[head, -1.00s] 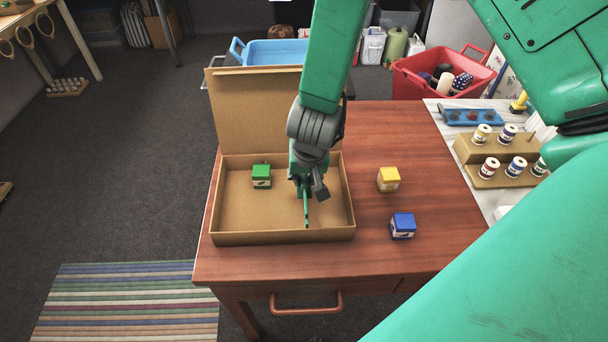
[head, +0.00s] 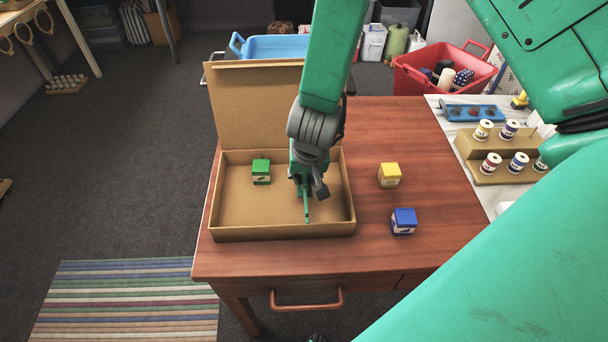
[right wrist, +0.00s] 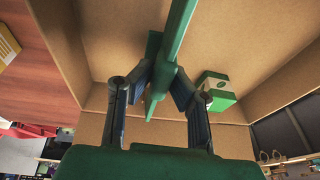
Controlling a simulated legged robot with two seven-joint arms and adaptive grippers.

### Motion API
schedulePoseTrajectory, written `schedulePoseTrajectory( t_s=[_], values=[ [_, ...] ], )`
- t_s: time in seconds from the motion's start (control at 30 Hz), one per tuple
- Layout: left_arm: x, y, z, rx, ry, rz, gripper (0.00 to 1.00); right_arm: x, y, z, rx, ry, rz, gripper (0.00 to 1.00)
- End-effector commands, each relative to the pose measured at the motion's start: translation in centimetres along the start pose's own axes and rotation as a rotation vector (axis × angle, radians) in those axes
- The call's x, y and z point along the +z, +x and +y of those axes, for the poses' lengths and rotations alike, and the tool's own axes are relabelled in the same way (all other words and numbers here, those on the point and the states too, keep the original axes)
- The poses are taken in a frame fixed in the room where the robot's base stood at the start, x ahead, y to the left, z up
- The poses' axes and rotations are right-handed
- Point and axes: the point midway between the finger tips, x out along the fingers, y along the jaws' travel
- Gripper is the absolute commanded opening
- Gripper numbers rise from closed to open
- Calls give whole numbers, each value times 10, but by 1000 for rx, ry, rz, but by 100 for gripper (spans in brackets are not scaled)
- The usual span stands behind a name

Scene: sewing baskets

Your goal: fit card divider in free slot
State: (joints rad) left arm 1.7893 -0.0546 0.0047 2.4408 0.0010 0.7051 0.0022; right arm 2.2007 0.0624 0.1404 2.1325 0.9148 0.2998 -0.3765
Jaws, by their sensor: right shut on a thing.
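My right gripper (head: 307,184) is shut on a green card divider (head: 307,210), seen nearly edge-on over the inside of an open cardboard box (head: 284,234). In the right wrist view the divider (right wrist: 176,42) stands between the two dark fingers of the gripper (right wrist: 158,82). I cannot tell whether its lower edge touches the box floor. No slot is clearly visible. A green-topped small box (head: 261,172) sits inside the cardboard box, left of the gripper; it also shows in the right wrist view (right wrist: 217,88). My left gripper is not in view.
A yellow-topped box (head: 389,175) and a blue box (head: 404,221) stand on the wooden table (head: 365,250), right of the cardboard box. The box's lid (head: 252,105) is raised at the back. A spool rack (head: 505,170) stands farther right.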

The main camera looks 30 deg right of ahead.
Motion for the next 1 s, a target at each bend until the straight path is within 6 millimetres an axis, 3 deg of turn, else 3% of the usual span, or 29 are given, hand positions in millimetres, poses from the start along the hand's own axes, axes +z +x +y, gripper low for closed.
schedulePoseTrajectory(
  t_s=[1.0],
  values=[
    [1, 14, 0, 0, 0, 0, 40, 6, 24, 1, 0, 0, 0, 0]
  ],
)
